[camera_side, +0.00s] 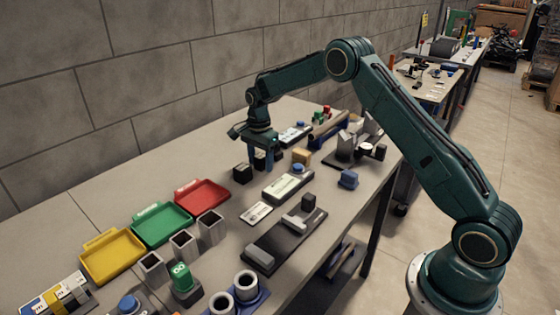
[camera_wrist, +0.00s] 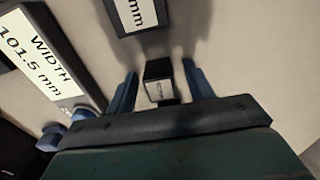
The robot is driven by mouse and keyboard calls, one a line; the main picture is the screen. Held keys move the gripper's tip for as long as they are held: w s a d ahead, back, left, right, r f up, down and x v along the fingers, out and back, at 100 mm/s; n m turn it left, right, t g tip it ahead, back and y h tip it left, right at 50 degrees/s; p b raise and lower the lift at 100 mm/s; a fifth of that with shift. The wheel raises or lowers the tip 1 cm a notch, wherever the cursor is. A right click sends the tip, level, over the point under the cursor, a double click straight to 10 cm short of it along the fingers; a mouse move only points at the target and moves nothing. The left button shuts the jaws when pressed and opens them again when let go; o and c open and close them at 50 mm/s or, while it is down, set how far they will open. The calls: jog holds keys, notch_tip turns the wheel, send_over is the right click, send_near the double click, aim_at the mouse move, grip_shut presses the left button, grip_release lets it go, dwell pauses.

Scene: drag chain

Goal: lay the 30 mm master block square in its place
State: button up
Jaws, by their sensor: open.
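My gripper (camera_side: 263,166) is open over the table, its two blue fingers pointing down. In the wrist view the open fingers (camera_wrist: 160,82) stand on either side of a small dark block (camera_wrist: 158,68) with a pale label. There is a gap on both sides; I cannot read its size. A larger dark block with a white "mm" label (camera_wrist: 135,12) lies beyond it; its number is cut off. In the side view a black block (camera_side: 242,173) stands just left of the fingers. Which block is the 30 mm master, and where its place is, I cannot tell.
A display reading "WIDTH 101.5 mm" (camera_wrist: 38,58) lies left in the wrist view. In the side view, a display unit (camera_side: 288,187), a tan block (camera_side: 301,156) and a dial fixture (camera_side: 352,150) stand right of my gripper. A red tray (camera_side: 203,196) sits at left.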

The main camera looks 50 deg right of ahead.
aim_at(260, 156)
dwell(0.3)
grip_shut()
jog(key=shift+r, duration=0.1)
jog(key=shift+r, duration=0.1)
notch_tip(260, 156, up, 20)
dwell(0.8)
dwell(0.5)
